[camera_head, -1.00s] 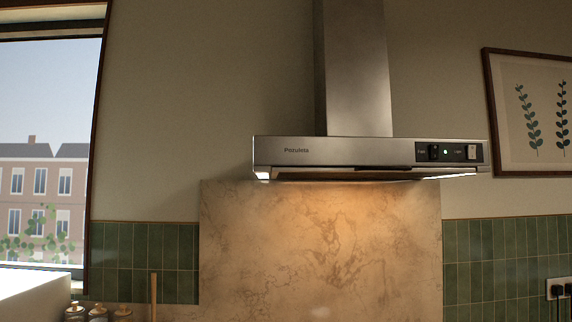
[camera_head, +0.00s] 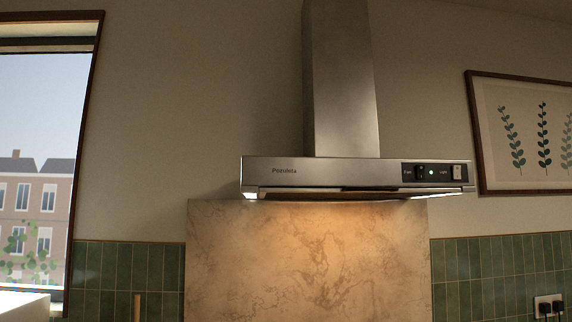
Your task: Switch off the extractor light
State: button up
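The steel extractor hood (camera_head: 330,174) hangs on the wall in the middle of the head view. Its lamp is lit and throws a warm glow on the marble splashback (camera_head: 310,250) below. On the right of its front is a dark control panel (camera_head: 437,174). The panel has a black fan switch (camera_head: 420,172), a green indicator (camera_head: 431,172) that is lit, and a pale light switch (camera_head: 457,172) at the right end. My gripper is not in view.
A window (camera_head: 38,150) is at the left. A framed leaf print (camera_head: 530,135) hangs at the right. Green tiles (camera_head: 490,275) flank the splashback, and a socket with plugs (camera_head: 547,306) is at the lower right. The space in front of the hood looks clear.

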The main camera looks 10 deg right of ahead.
aim_at(456, 169)
jog(key=k+l+z, duration=0.4)
jog(key=z, duration=0.15)
jog(key=i+l, duration=0.1)
jog(key=l, duration=0.8)
jog(key=k+z, duration=0.15)
jog(key=k, duration=0.75)
jog(key=i, duration=0.45)
jog(key=i+l+u, duration=0.15)
jog(key=i, duration=0.3)
